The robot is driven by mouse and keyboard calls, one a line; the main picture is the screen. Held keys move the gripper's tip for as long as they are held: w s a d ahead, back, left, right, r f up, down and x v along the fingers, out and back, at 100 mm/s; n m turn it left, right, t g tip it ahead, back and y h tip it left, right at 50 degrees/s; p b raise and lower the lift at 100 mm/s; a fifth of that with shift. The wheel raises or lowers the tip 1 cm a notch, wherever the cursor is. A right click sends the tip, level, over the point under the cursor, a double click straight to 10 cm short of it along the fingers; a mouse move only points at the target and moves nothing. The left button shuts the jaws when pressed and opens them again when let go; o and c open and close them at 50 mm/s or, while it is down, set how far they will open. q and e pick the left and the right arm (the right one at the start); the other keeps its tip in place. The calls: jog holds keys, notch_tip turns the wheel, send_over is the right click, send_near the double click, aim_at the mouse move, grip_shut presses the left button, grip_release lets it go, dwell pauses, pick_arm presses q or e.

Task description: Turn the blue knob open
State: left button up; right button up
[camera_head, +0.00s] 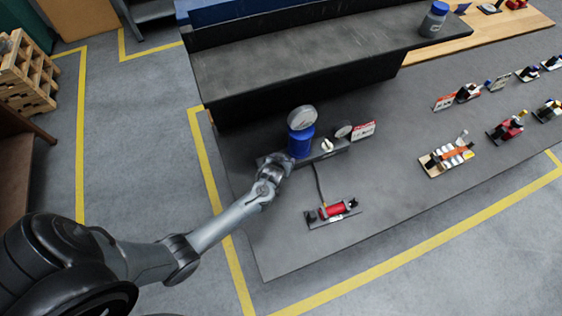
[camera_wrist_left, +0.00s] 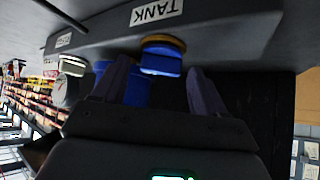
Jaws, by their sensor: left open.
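The blue knob (camera_wrist_left: 161,62) shows in the left wrist view, on the grey panel below the TANK label (camera_wrist_left: 157,11). My left gripper (camera_wrist_left: 160,75) is open, with one dark finger on each side of the knob. Gaps show between the fingers and the knob in this view, so contact cannot be told. In the head view my left gripper (camera_head: 275,161) is at the left end of the valve unit, beside the blue tank (camera_head: 301,143); the blue knob is hidden there. My right gripper is not in view.
A red cylinder unit (camera_head: 335,210) sits nearer the front, joined by a dark hose. A raised shelf (camera_head: 300,55) stands behind. Several small devices lie at right.

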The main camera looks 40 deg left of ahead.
pick_arm(q)
jog(key=v, duration=1)
jog(key=shift+s+d+r, duration=0.15)
jog(key=shift+s+r, duration=0.1)
jog(key=shift+c, duration=0.4)
